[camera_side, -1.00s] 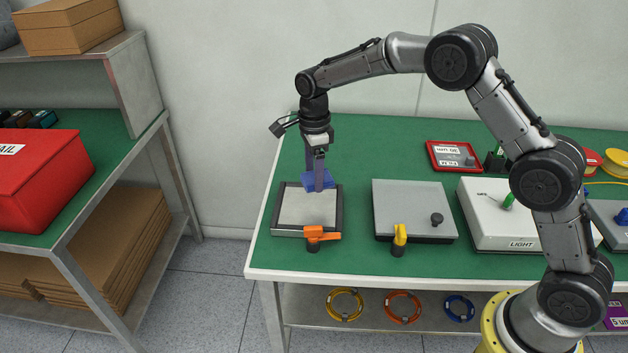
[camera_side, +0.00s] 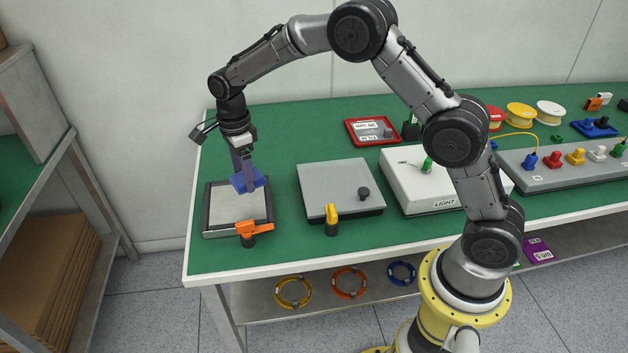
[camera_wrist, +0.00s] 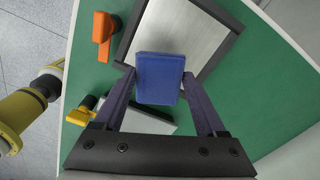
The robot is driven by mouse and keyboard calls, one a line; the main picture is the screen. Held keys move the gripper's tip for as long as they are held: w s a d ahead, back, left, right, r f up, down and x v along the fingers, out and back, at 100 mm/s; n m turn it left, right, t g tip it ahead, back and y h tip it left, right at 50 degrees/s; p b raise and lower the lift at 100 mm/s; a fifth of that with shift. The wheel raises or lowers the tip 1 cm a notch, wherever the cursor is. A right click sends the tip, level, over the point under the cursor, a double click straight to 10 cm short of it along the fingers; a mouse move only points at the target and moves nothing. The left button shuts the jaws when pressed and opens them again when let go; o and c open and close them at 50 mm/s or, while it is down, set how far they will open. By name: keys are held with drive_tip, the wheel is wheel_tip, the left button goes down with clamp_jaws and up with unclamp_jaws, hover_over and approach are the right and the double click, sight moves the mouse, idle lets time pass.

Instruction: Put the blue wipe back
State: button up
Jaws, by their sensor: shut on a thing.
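The blue wipe (camera_side: 250,180) is a small blue block held between the fingers of my gripper (camera_side: 246,186). The gripper is shut on it, and the wrist view shows the wipe (camera_wrist: 160,78) between the two fingertips (camera_wrist: 158,84). In the side view the wipe overlaps the back right part of a metal plate in a dark frame (camera_side: 236,210). I cannot tell whether the wipe touches the plate or is a little above it. The framed plate also shows behind the wipe in the wrist view (camera_wrist: 207,35).
An orange clamp handle (camera_side: 250,229) stands at the plate's front edge. A grey plate (camera_side: 335,192) with a yellow handle (camera_side: 331,212) and black knob lies to the right. A red tray (camera_side: 365,131) and a white LIGHT box (camera_side: 408,187) are beyond. Green table is bare at the left.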

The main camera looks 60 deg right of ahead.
drive_tip(key=s+d+r+m, duration=0.1)
drive_tip(key=s+d+r, duration=0.25)
drive_tip(key=s, duration=0.45)
drive_tip(key=s+d+r+m, duration=0.2)
drive_tip(key=s+d, duration=0.3)
drive_tip(key=s, duration=0.3)
drive_tip(key=s+d+r+m, duration=0.15)
drive_tip(key=s+d, duration=0.25)
drive_tip(key=s, duration=0.5)
hover_over(327, 180)
wheel_tip(327, 180, down, 9)
drive_tip(key=shift+s+r, duration=0.1)
drive_tip(key=shift+f, duration=1.75)
drive_tip(key=shift+f, duration=0.15)
drive_tip(key=o, duration=1.1)
drive_tip(key=shift+o, duration=0.2)
